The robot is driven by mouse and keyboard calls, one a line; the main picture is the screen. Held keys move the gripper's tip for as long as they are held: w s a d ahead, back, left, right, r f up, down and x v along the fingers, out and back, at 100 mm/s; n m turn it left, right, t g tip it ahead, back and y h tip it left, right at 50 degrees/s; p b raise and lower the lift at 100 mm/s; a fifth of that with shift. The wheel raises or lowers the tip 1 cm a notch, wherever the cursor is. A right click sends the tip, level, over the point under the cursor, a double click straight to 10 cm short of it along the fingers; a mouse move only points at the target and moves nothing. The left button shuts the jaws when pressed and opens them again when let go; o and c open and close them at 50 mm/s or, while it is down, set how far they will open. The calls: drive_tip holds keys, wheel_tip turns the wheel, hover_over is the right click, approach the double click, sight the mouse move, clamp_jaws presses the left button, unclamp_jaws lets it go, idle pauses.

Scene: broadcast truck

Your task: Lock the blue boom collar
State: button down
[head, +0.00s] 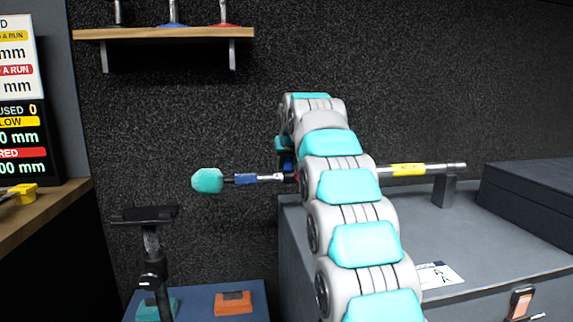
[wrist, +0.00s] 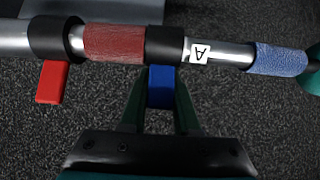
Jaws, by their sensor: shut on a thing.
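The boom pole (head: 440,167) runs level across the head view, with a teal foam tip (head: 207,181) at its left end. In the wrist view, the blue collar lever (wrist: 161,88) hangs from a black collar (wrist: 164,44) on the pole. My gripper (wrist: 160,100) is shut on this blue lever, with one green finger at each side. A red lever (wrist: 52,82) hangs from another black collar (wrist: 56,37) to the left. A red sleeve (wrist: 114,42) lies between the collars. In the head view my arm hides most of the gripper and collars.
The pole's right end rests on a post (head: 444,190) on a grey case (head: 480,240). A black stand (head: 150,245) rises below the foam tip. A wooden shelf (head: 165,34) is above, and a dark box (head: 535,195) sits right.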

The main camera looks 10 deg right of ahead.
sight(288, 158)
drive_tip(key=c, duration=0.6)
unclamp_jaws()
drive_tip(key=shift+c, duration=0.2)
drive_tip(key=b+v, duration=0.1)
drive_tip(key=v, duration=0.6)
drive_tip(key=shift+s+r, duration=0.25)
drive_tip(key=shift+s, duration=0.05)
